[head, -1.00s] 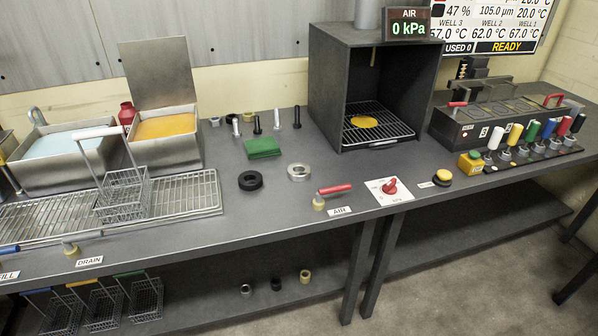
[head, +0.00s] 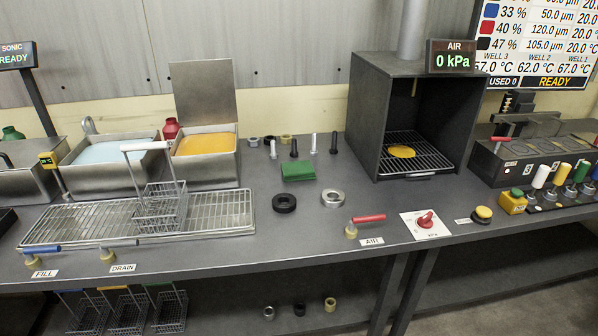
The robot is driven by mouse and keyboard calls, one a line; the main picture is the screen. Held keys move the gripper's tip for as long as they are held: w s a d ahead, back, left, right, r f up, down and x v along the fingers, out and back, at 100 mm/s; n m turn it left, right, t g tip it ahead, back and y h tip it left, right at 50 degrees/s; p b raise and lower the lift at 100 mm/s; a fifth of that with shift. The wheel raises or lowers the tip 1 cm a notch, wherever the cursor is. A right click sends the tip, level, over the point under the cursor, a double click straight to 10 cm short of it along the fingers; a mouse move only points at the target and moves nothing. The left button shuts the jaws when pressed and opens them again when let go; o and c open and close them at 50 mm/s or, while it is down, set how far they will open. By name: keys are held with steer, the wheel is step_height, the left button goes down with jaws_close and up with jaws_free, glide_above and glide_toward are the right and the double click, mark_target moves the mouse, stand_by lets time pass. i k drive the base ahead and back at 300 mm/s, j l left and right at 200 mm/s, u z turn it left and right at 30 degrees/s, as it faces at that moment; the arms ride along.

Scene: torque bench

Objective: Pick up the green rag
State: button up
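The green rag (head: 298,171) lies folded flat on the grey bench top (head: 330,226), left of the dark open-fronted box. A black ring (head: 285,203) and a silver ring (head: 332,198) lie just in front of it. Several upright bolts stand just behind it. Nothing covers the rag. My gripper is not in the head view.
A wire basket (head: 160,208) stands on the drain rack (head: 80,226) to the left. The dark box (head: 367,125) with a grate stands to the right. A red-handled AIR valve (head: 368,218) sits near the front edge. Bench space between rag and box is clear.

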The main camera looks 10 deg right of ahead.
mark_target(298, 171)
steer(key=i+j, duration=0.25)
steer(key=i+j+z, duration=0.3)
steer(key=j+z, duration=0.2)
steer(key=z, duration=0.7)
steer(key=i+j, duration=0.1)
steer(key=j, duration=0.65)
steer(key=i+j, duration=0.1)
steer(key=j, duration=0.65)
